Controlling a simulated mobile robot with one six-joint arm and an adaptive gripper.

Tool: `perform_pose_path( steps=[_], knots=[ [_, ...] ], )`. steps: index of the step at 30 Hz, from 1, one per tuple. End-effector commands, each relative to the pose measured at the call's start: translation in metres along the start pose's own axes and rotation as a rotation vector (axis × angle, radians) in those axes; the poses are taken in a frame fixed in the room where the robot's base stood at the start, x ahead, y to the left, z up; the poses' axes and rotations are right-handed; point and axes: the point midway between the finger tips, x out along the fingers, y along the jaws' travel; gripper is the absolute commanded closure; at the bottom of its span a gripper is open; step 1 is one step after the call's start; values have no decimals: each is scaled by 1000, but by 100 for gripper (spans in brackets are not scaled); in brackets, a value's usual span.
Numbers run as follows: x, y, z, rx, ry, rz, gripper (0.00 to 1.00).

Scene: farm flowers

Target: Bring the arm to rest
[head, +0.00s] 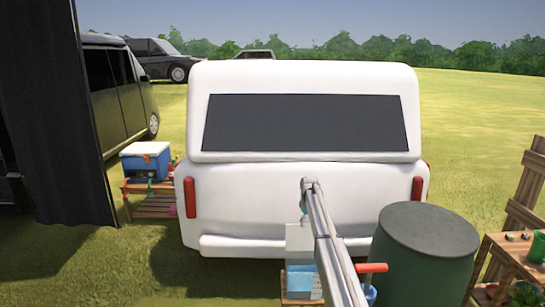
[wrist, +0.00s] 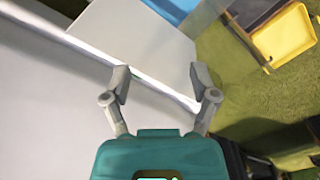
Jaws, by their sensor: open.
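My arm (head: 333,250) reaches from the lower right of the head view, pointing away toward the back of a white caravan (head: 300,180). Its far end is in front of the caravan's lower panel, and my gripper is mostly hidden there. In the wrist view my gripper (wrist: 160,84) is open, its two grey fingers spread wide with nothing between them. Beyond the fingers are a pale grey surface (wrist: 50,100) and a flat white panel (wrist: 135,38). I cannot tell whether the fingers touch either.
A dark green barrel (head: 425,245) stands close right of my arm. A light blue container (head: 303,281) is left below it. A wooden stand with plants is at far right, a cooler (head: 146,162) at left. The wrist view shows a yellow tray (wrist: 286,38).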

Motion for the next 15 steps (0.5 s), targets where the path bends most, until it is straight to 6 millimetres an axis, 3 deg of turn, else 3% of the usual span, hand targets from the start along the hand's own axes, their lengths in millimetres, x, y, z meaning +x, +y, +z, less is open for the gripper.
perform_pose_path(
  steps=[8, 15],
  knots=[
    [17, -57, 73, 101, 0, -1, 24],
    [35, -124, 158, 237, 0, -1, 24]
  ],
)
